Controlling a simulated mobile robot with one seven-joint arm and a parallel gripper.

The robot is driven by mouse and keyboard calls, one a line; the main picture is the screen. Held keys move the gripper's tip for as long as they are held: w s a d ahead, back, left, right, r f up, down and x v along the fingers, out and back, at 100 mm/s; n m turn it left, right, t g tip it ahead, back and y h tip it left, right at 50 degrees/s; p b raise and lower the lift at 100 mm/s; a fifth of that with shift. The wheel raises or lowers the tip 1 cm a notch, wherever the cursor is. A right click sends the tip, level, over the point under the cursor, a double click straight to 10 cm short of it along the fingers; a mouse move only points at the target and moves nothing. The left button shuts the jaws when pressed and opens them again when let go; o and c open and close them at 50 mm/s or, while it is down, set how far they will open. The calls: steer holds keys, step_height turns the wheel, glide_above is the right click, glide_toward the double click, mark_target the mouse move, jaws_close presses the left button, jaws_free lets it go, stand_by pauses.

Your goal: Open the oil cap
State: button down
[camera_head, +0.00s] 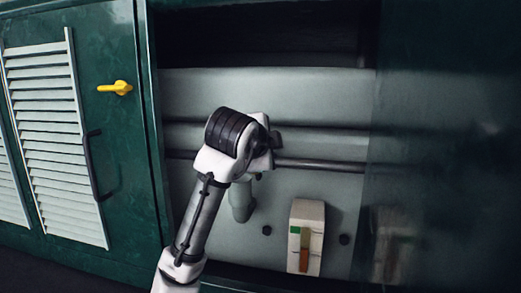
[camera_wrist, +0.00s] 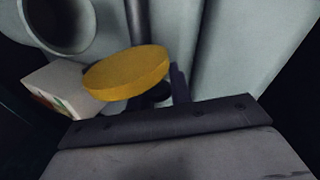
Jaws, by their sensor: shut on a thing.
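The oil cap (camera_wrist: 128,73) is a yellow disc with a dark underside, seen in the wrist view. My gripper (camera_wrist: 163,94) is shut on it at its dark lower part; the exact contact is partly hidden. A grey filler pipe (camera_wrist: 62,24) with a round, dark open mouth is at the upper left of the wrist view. The cap appears apart from this mouth and tilted. In the head view the pipe (camera_head: 241,204) stands just below my wrist, and my arm hides the cap and fingertips.
A white box with a green and orange gauge (camera_head: 305,238) is right of the pipe, also in the wrist view (camera_wrist: 56,92). Dark horizontal rails (camera_head: 320,164) run behind my wrist. Green panels flank the recess; the left one has a yellow latch (camera_head: 116,88) and dark handle (camera_head: 93,165).

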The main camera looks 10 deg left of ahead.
steer(key=shift+d+f+m+y+b, duration=0.45)
steer(key=shift+d+m+y, duration=0.25)
steer(key=shift+m, duration=0.2)
steer(key=shift+d+f+m+y+b, duration=0.35)
steer(key=shift+d+m+y, duration=0.3)
steer(key=shift+m, duration=0.25)
steer(key=shift+d, duration=0.1)
steer(key=c, duration=1.3)
jaws_free()
steer(key=shift+w, duration=0.1)
steer(key=shift+o, duration=0.2)
steer(key=b+v, duration=0.3)
steer(key=v, duration=1.1)
steer(key=shift+b, duration=0.35)
steer(key=shift+f, duration=0.1)
